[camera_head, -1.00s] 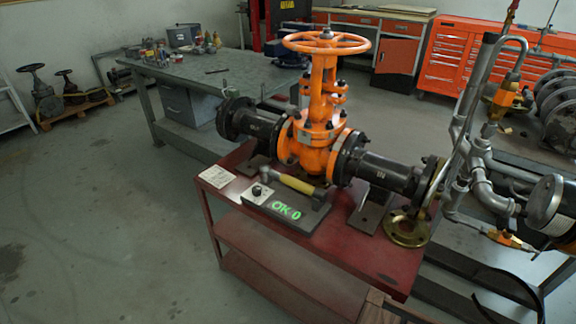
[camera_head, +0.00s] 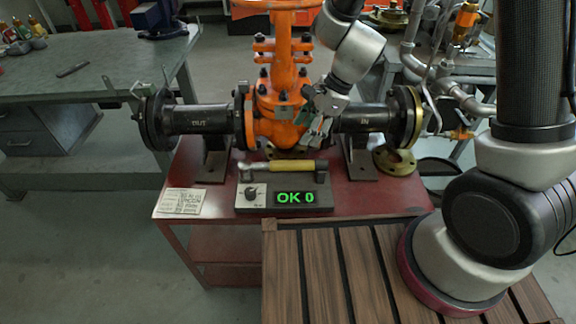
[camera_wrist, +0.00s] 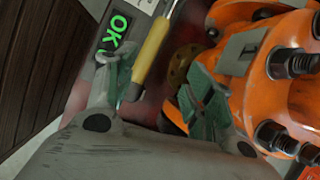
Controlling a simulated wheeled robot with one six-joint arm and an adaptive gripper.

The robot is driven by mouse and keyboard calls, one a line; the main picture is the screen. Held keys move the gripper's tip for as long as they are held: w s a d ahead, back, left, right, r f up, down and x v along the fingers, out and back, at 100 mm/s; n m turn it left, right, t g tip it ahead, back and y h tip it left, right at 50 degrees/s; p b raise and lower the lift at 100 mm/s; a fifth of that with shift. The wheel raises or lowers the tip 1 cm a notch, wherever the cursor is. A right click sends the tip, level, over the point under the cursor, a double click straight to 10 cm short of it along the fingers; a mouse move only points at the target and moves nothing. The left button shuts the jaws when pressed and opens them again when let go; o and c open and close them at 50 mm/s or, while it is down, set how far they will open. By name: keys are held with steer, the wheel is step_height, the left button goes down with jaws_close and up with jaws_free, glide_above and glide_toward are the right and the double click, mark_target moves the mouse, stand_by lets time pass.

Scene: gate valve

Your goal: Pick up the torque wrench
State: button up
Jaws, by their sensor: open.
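The torque wrench (camera_head: 290,166) has a yellow handle and a metal shaft and lies across a dark tester on the red table. Its yellow handle also shows in the wrist view (camera_wrist: 151,48), near the left finger. The tester (camera_head: 287,196) has a knob and a green "OK 0" display. My gripper (camera_head: 318,118) is above and just behind the wrench, in front of the orange valve. In the wrist view its green-padded fingers (camera_wrist: 165,88) are apart with nothing held. Whether the left finger touches the wrench cannot be told.
The orange gate valve (camera_head: 283,95) with black flanged pipes stands close behind my gripper, and its bolts fill the right of the wrist view. A paper card (camera_head: 182,201) lies at the left of the red table (camera_head: 385,203). A grey workbench (camera_head: 85,85) stands at left.

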mark_target(288, 162)
steer(key=a+f+m, duration=0.1)
steer(key=f, duration=0.1)
steer(key=a+f, duration=0.1)
steer(key=f, duration=0.1)
steer(key=a+f+m, duration=0.1)
steer(key=shift+s+a+f+m, duration=0.2)
steer(key=shift+s+f+m, duration=0.1)
steer(key=shift+f, duration=0.1)
steer(key=x, duration=0.7)
steer(key=shift+s+d+f, duration=0.15)
steer(key=shift+s+f, duration=0.1)
steer(key=shift+f, duration=0.15)
jaws_close()
